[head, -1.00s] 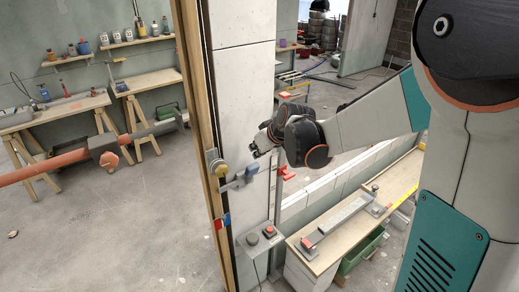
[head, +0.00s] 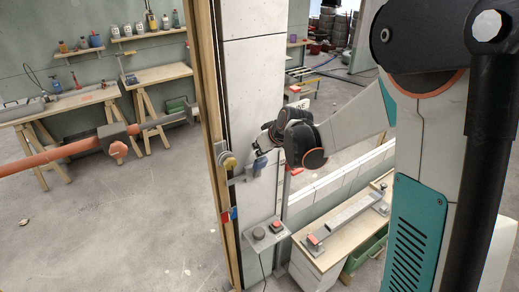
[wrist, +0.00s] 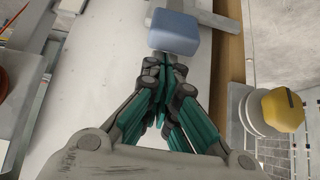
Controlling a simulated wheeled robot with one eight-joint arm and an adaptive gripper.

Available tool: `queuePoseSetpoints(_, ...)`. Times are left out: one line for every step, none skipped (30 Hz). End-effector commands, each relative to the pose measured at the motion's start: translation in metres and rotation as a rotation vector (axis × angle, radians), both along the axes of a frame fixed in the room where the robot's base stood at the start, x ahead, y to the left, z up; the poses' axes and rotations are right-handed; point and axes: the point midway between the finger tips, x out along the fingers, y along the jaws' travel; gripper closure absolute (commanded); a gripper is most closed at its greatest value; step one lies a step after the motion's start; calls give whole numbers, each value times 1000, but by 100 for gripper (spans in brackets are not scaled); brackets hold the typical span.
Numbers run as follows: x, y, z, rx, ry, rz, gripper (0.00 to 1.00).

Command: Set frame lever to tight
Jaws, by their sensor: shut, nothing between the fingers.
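The frame lever has a grey bar and a blue grip (head: 261,163), mounted on the pale post. The grip points right, away from the post's wooden edge. In the wrist view the blue grip (wrist: 174,33) is at the top middle, with its grey bar running right. A yellow knob (head: 228,162) sits at the lever's left end; it also shows in the wrist view (wrist: 283,110). My gripper (head: 256,148) is just above the blue grip. In the wrist view its closed, empty fingertips (wrist: 165,68) end right at the grip's edge; I cannot tell whether they touch it.
A red and a blue marker (head: 229,216) sit on the post below the lever. A grey button box (head: 265,236) is lower down. A workbench (head: 345,230) stands at right. An orange pole with a grey clamp (head: 113,138) extends at left. The floor at left is open.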

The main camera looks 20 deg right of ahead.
Motion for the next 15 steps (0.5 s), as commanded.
queuePoseSetpoints(-2,-1,-2,3,-7,-1,100)
queuePoseSetpoints(-3,-1,-2,5,-13,-1,100)
queuePoseSetpoints(-3,-2,-2,6,-20,-1,100)
queuePoseSetpoints(-4,-2,-2,8,-24,-1,100)
queuePoseSetpoints(-4,-2,-2,9,-27,-1,100)
queuePoseSetpoints(-4,-2,-2,9,-30,-1,100)
queuePoseSetpoints(-5,-2,-2,11,-33,-1,100)
queuePoseSetpoints(-5,-2,-2,12,-36,-1,100)
queuePoseSetpoints(-6,-2,-2,13,-40,-1,100)
queuePoseSetpoints(-6,-2,-2,15,-44,-1,100)
queuePoseSetpoints(-7,-3,-3,16,-47,-1,100)
queuePoseSetpoints(-8,-3,-3,17,-53,-1,100)
queuePoseSetpoints(-9,-3,-3,19,-59,-1,100)
queuePoseSetpoints(-9,-4,-4,20,-65,-2,100)
queuePoseSetpoints(-11,-4,-4,25,-75,-2,100)
